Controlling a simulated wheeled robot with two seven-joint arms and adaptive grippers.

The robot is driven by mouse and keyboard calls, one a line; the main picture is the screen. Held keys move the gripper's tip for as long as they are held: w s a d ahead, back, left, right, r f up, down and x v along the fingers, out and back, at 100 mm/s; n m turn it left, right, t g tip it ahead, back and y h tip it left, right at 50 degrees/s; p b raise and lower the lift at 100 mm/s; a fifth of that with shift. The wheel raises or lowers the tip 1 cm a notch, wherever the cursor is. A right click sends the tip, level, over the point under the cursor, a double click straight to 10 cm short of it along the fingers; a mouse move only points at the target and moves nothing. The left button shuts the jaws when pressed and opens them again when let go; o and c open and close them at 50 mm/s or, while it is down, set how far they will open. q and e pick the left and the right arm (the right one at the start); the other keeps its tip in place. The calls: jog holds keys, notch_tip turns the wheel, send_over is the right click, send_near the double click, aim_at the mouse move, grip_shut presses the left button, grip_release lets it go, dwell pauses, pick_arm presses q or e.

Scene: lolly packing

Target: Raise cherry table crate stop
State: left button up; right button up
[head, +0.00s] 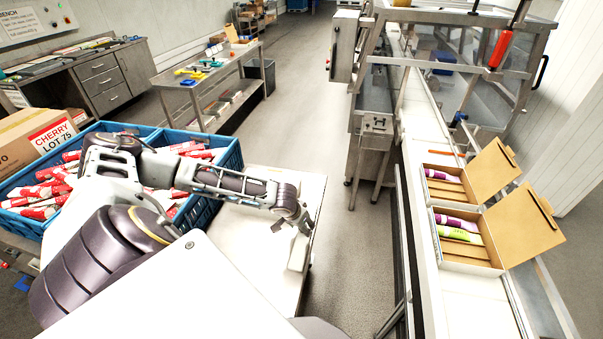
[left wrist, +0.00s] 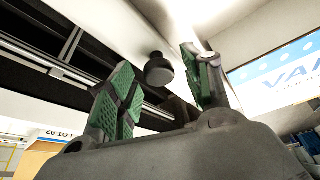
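A blue crate (head: 228,163) full of red and white wrapped lollies (head: 45,190) stands at the left, by a cardboard box labelled "CHERRY LOT 75" (head: 48,135). A white-topped table (head: 252,240) lies right of the crate. A pale upright block (head: 298,253), possibly the crate stop, is at the table's right edge. My left arm reaches across the crate, and my left gripper (head: 300,222) is just above that block. In the left wrist view my left gripper (left wrist: 160,85) has its green-padded fingers spread, with nothing held. I cannot tell whether it touches the block. My right gripper is out of view.
A conveyor (head: 465,305) runs along the right, with two open cartons (head: 470,262) holding purple and green lollies. A steel machine (head: 375,120) stands behind it. Clear floor (head: 345,240) separates table and conveyor. A steel bench (head: 205,75) is at the back.

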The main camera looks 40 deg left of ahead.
pick_arm(q)
jog(key=c, duration=0.9)
jog(key=shift+o, duration=0.2)
